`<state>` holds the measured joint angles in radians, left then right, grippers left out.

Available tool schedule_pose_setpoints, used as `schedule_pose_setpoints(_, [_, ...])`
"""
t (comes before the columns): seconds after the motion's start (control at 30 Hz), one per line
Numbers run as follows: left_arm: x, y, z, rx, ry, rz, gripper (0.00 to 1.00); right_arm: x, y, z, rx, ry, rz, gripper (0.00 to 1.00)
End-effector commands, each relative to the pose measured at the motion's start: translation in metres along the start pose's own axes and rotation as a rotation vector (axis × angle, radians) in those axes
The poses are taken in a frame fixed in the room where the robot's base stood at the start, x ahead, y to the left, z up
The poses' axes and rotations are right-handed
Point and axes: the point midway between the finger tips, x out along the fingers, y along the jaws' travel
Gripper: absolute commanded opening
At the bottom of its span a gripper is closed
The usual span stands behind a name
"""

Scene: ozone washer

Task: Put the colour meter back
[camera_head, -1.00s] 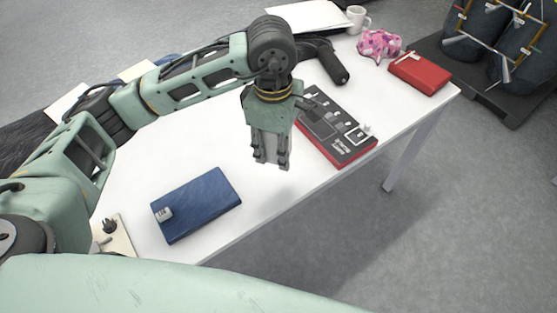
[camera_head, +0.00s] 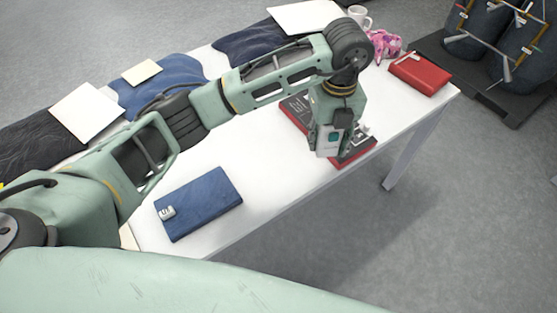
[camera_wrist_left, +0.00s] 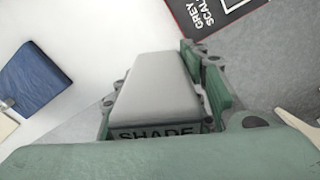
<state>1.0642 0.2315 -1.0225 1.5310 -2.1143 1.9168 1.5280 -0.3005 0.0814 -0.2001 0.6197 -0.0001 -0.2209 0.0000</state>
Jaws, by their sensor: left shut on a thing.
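The colour meter (camera_head: 328,142) is a small pale grey block with a teal patch and a dark upper part. My left gripper (camera_head: 329,150) is shut on it, over the front part of the black and red grey-scale board (camera_head: 293,112). In the left wrist view the meter (camera_wrist_left: 155,90) sits between the green fingers, and its end reads "SHADE". The board (camera_wrist_left: 208,14) shows beyond it at the top, with the letters "GREY SCAL". My arm hides the board's middle in the head view. I cannot tell whether the meter touches the board. My right gripper is not in view.
A blue book-like case (camera_head: 198,203) with a small grey tag lies at the table's near edge. A red box (camera_head: 420,74), pink patterned cloth (camera_head: 385,46) and white mug (camera_head: 359,16) are at the far end. Dark and blue garments (camera_head: 170,85) line the back edge.

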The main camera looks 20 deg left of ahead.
Motion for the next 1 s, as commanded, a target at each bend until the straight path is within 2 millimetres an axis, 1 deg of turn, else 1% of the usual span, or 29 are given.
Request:
schedule_pose_setpoints(0.07, [0.001, 0.0, 0.001, -0.037, 0.0, 0.002, 0.0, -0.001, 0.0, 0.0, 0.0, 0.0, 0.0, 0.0])
schedule_pose_setpoints(0.17, [0.007, 0.011, 0.007, -0.057, 0.0, 0.004, 0.0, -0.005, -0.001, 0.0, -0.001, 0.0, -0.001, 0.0])
schedule_pose_setpoints(0.4, [0.038, 0.06, 0.03, -0.057, 0.002, 0.007, 0.0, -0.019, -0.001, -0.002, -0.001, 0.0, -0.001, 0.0])
schedule_pose_setpoints(0.5, [0.051, 0.078, 0.039, -0.056, 0.002, 0.006, 0.0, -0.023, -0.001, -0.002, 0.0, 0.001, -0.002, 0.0])
schedule_pose_setpoints(0.6, [0.061, 0.092, 0.047, -0.054, 0.001, 0.004, 0.0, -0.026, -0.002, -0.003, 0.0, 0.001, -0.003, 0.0])
schedule_pose_setpoints(0.7, [0.067, 0.1, 0.051, -0.052, 0.0, 0.002, 0.0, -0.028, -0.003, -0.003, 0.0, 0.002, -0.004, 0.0])
schedule_pose_setpoints(0.87, [0.074, 0.103, 0.052, -0.049, 0.001, 0.001, 0.0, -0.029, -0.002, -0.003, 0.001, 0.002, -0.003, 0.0])
schedule_pose_setpoints(1.0, [0.093, 0.103, 0.051, -0.051, 0.003, 0.003, 0.0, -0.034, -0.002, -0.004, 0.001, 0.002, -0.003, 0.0])
